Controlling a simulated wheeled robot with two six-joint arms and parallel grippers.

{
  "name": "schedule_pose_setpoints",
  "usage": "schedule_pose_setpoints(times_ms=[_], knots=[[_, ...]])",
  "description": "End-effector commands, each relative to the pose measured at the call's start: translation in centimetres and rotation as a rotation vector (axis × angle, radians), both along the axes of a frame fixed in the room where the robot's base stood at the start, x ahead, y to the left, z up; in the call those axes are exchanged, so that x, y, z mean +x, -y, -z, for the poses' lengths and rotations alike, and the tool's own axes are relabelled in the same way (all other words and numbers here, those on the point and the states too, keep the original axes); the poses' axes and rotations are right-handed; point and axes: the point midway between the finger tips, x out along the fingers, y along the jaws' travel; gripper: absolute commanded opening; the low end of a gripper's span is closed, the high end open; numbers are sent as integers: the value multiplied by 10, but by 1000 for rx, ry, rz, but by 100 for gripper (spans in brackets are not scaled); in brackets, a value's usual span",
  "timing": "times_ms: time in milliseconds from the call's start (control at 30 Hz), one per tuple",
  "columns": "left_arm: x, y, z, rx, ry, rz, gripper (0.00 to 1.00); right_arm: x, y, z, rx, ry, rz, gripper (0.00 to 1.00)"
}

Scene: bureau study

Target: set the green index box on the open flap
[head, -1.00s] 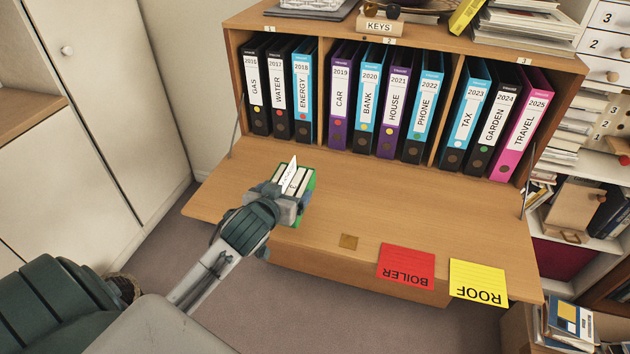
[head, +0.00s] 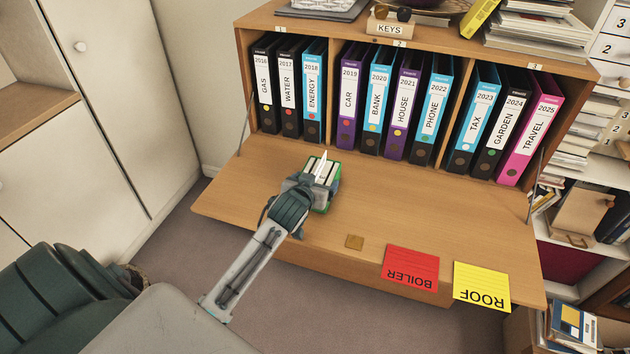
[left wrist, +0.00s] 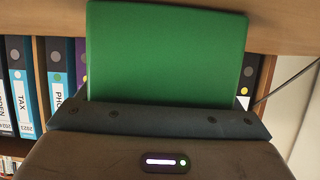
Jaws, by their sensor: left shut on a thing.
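The green index box (head: 331,174), with white cards standing in it, is at the left part of the open flap (head: 400,222). My left gripper (head: 312,190) is shut on the box from its front side. In the left wrist view the box's green face (left wrist: 165,52) rises beyond the gripper (left wrist: 160,118). The box looks upright and is over the flap; I cannot tell whether its base touches the wood. My right gripper is not in view.
A red BOILER card (head: 411,268) and a yellow ROOF card (head: 482,286) lie at the flap's front right, near a small brass plate (head: 354,242). Binders (head: 380,100) fill the compartments behind.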

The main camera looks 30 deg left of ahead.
Motion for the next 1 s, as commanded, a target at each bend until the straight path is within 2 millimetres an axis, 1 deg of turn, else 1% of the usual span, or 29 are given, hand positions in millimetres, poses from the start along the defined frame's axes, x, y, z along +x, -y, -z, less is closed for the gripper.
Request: schedule_pose_setpoints(times_ms=[300,333,400,667,733,867,1000], knots=[[1,0,0,1,5,1,46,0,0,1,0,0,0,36],[0,0,2,0,1,0,88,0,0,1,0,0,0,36],[0,0,2,-1,1,0,100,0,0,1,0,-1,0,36],[0,0,-1,-1,2,1,100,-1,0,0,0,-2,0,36],[-5,2,-2,0,3,1,100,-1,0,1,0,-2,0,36],[-24,6,-9,0,3,1,100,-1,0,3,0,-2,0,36],[-52,13,-21,0,2,2,100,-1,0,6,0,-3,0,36]])
